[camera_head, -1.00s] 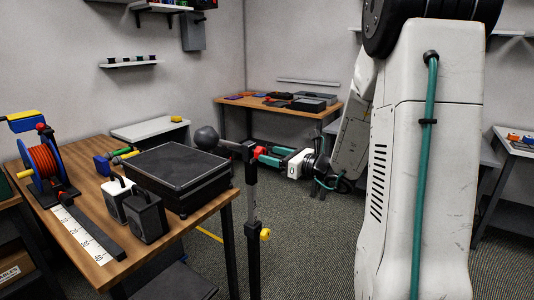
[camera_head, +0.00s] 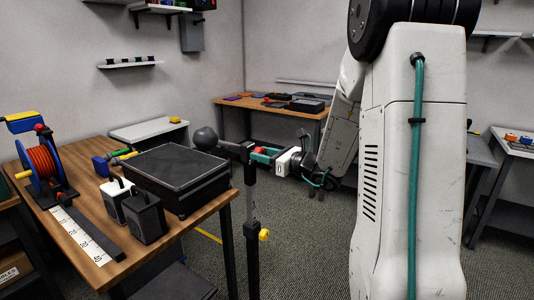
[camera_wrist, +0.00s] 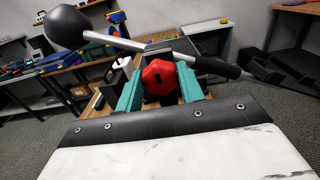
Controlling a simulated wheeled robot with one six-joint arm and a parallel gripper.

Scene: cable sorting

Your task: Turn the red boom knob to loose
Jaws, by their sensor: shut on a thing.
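The red boom knob (camera_wrist: 159,78) sits in the middle of the wrist view, on the boom's clamp. My gripper (camera_wrist: 160,88) has its two teal fingers on either side of the knob, shut on it. In the head view the red knob (camera_head: 260,151) shows small between the teal fingers of my gripper (camera_head: 263,153). The boom (camera_head: 231,146) is a bar with a dark ball (camera_head: 205,139) at its left end. It crosses the top of a dark upright stand (camera_head: 252,215). Marks on the knob are too small to read.
A yellow knob (camera_head: 264,235) is lower on the stand. The wooden table (camera_head: 88,233) at left holds a black case (camera_head: 178,172), a red cable reel (camera_head: 43,162) and two small boxes. Another bench (camera_head: 234,104) stands behind. Carpet is clear right of the stand.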

